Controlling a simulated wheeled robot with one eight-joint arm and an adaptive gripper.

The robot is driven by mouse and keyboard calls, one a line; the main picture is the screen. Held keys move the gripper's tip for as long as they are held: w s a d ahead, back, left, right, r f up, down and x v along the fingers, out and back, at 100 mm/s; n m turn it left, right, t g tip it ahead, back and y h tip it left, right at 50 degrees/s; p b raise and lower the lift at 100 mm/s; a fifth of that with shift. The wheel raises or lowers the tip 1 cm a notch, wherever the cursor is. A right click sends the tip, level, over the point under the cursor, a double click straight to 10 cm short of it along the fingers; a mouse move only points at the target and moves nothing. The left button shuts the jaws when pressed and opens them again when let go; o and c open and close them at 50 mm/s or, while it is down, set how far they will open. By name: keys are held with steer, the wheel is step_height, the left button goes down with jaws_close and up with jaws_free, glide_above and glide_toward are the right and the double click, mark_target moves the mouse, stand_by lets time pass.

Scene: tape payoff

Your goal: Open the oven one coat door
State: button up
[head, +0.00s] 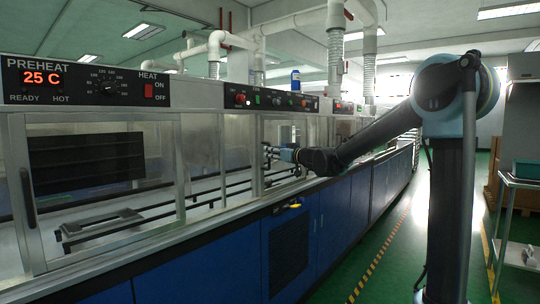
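My gripper (269,152) is at the front of the long machine, in the middle of the view, at a glazed metal-framed door (255,130). It is small and dark there, and I cannot tell whether its fingers are open or shut or whether they touch the door. A handle on that door is not clear to see. The door looks shut. No label readable here names it as the oven one coat door. My arm reaches in from the right.
At the left, a preheat panel (100,84) reads 25 C above a glazed door (85,175) with a black handle (28,198). A control panel (265,99) sits above the middle section. Blue cabinets (205,265) line the front. A cart (515,220) stands right; green floor lies between.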

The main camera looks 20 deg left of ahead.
steer(key=shift+x, duration=1.3)
jaws_close()
steer(key=shift+w, duration=0.1)
